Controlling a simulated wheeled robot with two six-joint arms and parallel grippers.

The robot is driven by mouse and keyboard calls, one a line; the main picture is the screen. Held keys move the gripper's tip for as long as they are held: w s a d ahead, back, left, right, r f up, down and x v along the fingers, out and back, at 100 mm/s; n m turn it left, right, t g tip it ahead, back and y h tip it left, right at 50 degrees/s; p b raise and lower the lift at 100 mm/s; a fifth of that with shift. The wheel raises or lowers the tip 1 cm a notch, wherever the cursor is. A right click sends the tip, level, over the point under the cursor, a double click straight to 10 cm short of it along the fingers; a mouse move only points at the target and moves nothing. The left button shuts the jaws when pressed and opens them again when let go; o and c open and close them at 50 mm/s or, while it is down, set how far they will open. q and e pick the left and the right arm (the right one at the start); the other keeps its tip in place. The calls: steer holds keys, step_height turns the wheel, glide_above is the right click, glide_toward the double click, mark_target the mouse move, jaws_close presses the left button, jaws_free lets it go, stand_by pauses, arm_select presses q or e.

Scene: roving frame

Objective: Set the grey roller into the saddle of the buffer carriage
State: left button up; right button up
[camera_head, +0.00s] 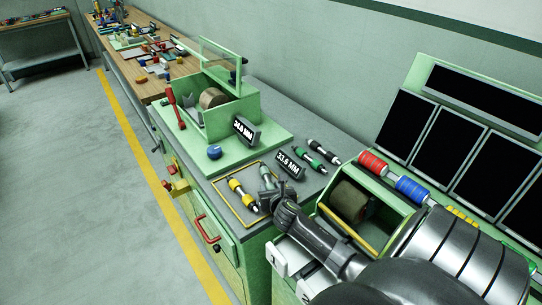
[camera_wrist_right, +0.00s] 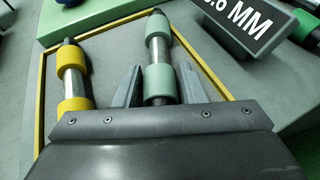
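The grey roller (camera_wrist_right: 157,52) has two pale grey-green sleeves on a metal shaft. It lies between the fingers of my right gripper (camera_wrist_right: 156,82), which are close on both sides of its near sleeve; I cannot tell whether they press on it. In the head view the gripper (camera_head: 270,193) is over the right part of a yellow-edged area, partly hiding the roller (camera_head: 266,174). The green machine (camera_head: 240,106) with a brown drum and clear guard stands behind; I cannot make out which part is the carriage saddle. My left gripper is not in view.
A yellow roller (camera_head: 242,192) lies beside the grey one, inside the yellow frame (camera_head: 223,201). A green roller (camera_head: 307,159) and a size sign (camera_head: 290,164) are behind right. A green housing (camera_head: 380,208) with a brown drum stands right of the gripper. A blue knob (camera_head: 214,152) is left.

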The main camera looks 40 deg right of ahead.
steer(key=shift+o, duration=1.2)
steer(key=shift+f+b, duration=0.1)
steer(key=shift+b, duration=0.25)
steer(key=shift+s, duration=0.1)
steer(key=b+v, duration=0.1)
steer(key=v, duration=1.1)
steer(key=shift+d+r, duration=0.25)
